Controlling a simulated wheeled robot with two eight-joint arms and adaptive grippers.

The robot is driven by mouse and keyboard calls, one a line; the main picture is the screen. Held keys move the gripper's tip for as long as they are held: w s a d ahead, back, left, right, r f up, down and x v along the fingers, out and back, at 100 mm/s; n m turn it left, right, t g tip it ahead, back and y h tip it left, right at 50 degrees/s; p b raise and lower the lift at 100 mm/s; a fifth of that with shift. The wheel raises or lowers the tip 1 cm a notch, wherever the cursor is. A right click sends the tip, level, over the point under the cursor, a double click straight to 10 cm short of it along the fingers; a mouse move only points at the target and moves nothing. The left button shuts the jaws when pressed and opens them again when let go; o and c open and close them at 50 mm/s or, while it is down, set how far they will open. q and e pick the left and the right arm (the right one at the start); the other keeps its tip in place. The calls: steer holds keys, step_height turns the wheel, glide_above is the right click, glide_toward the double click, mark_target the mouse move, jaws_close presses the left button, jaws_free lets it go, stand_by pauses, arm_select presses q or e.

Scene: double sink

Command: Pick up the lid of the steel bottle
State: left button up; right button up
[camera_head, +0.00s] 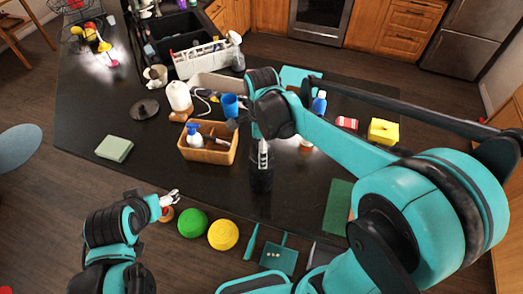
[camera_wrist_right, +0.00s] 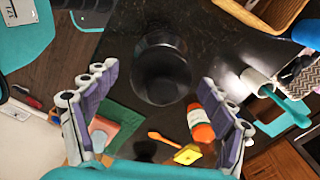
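A dark round-topped object (camera_wrist_right: 162,70) sits between the spread fingers of my right gripper (camera_wrist_right: 158,88) in the right wrist view, apart from both. In the head view it is a dark upright cylinder (camera_head: 262,181) near the counter's front edge, with my right gripper (camera_head: 263,155) just above it. It may be the steel bottle with its lid on top; dark colouring hides any seam. My right gripper is open and empty. My left gripper (camera_head: 169,198) is off the counter's front edge at the lower left; its finger opening is too small to tell.
A wooden caddy (camera_head: 207,152) with a spray bottle stands just left of the cylinder. A blue cup (camera_head: 230,105) and a white dish rack (camera_head: 205,60) are behind. A dark disc (camera_head: 144,109) and a green sponge (camera_head: 114,148) lie left. The counter between sponge and caddy is clear.

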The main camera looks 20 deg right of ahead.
steer(key=shift+w, duration=0.1)
steer(key=c, duration=1.2)
steer(key=shift+o, duration=0.2)
steer(key=shift+r, duration=0.4)
steer(key=r, duration=0.4)
steer(key=shift+s+d, duration=0.35)
steer(key=shift+d, duration=0.05)
steer(key=s+d+r+b, duration=0.1)
steer(key=s+d+r, duration=0.5)
steer(key=s+d, duration=0.1)
steer(key=w+a+f+n+p, duration=0.1)
steer(key=w+a+n, duration=0.1)
steer(key=n, duration=0.3)
steer(key=w+a+f+n+p, duration=0.1)
steer(key=w+a+n, duration=0.1)
steer(key=n, duration=0.4)
steer(key=w+a+n+p, duration=0.2)
steer(key=w+a+n, duration=0.1)
steer(key=n, duration=0.2)
steer(key=shift+w+f, duration=0.2)
steer(key=shift+f, duration=0.2)
steer(key=shift+w+a+f+n, duration=0.2)
steer(key=shift+a+f+n, duration=0.15)
steer(key=shift+n, duration=0.55)
steer(key=shift+f+b, duration=2.25)
steer(key=shift+f, duration=0.9)
